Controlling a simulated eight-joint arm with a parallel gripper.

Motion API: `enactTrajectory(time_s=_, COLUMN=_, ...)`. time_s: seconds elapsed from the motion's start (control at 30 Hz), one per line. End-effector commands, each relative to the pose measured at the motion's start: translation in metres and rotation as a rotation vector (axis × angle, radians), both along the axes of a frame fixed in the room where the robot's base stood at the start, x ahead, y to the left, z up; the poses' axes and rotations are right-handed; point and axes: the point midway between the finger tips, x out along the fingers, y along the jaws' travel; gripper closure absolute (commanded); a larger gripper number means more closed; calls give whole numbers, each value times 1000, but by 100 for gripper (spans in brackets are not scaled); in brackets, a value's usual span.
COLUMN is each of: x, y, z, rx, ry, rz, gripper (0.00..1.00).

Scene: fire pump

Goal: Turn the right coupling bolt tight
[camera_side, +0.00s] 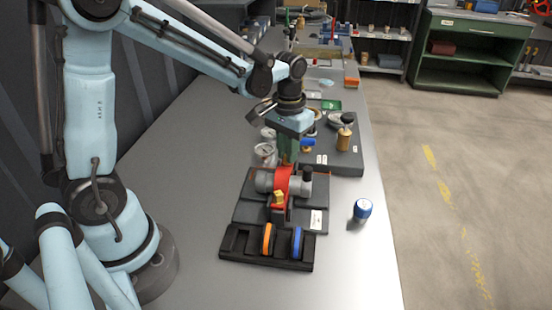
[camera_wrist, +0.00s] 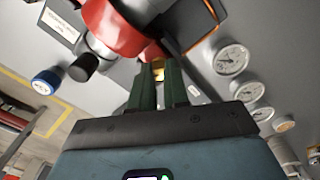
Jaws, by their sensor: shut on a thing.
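The red and grey pump (camera_side: 283,181) sits on a dark stepped base in the side view. Its red body (camera_wrist: 115,28) fills the upper left of the wrist view. My gripper (camera_side: 289,158) points down at the far side of the pump. In the wrist view its two green fingers (camera_wrist: 158,80) are shut on a small brass-coloured bolt (camera_wrist: 158,71) beside the red body. The fingers hide most of this bolt, and the pump hides it in the side view. Another brass-coloured fitting (camera_side: 279,197) shows on the pump's near side.
A black slotted rack (camera_side: 240,250) in front of the pump holds an orange ring (camera_side: 267,239) and a blue ring (camera_side: 297,242). A blue-capped container (camera_side: 362,211) stands to the right. Dial gauges (camera_wrist: 231,60) lie at the wrist view's right. The table's near-right part is clear.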

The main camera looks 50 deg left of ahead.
Motion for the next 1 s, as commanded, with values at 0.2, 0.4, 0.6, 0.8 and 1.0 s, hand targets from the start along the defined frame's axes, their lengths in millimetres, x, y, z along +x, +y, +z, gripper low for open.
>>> enactTrajectory(time_s=0.2, x=0, y=0, z=0, rx=0, ry=0, rz=-205, gripper=100)
enactTrajectory(time_s=0.4, x=0, y=0, z=0, rx=0, ry=0, rz=-395, gripper=100)
enactTrajectory(time_s=0.6, x=0, y=0, z=0, rx=0, ry=0, rz=-585, gripper=100)
enactTrajectory(time_s=0.8, x=0, y=0, z=0, rx=0, ry=0, rz=-775, gripper=100)
enactTrajectory(time_s=1.0, x=0, y=0, z=0, rx=0, ry=0, rz=-964, gripper=100)
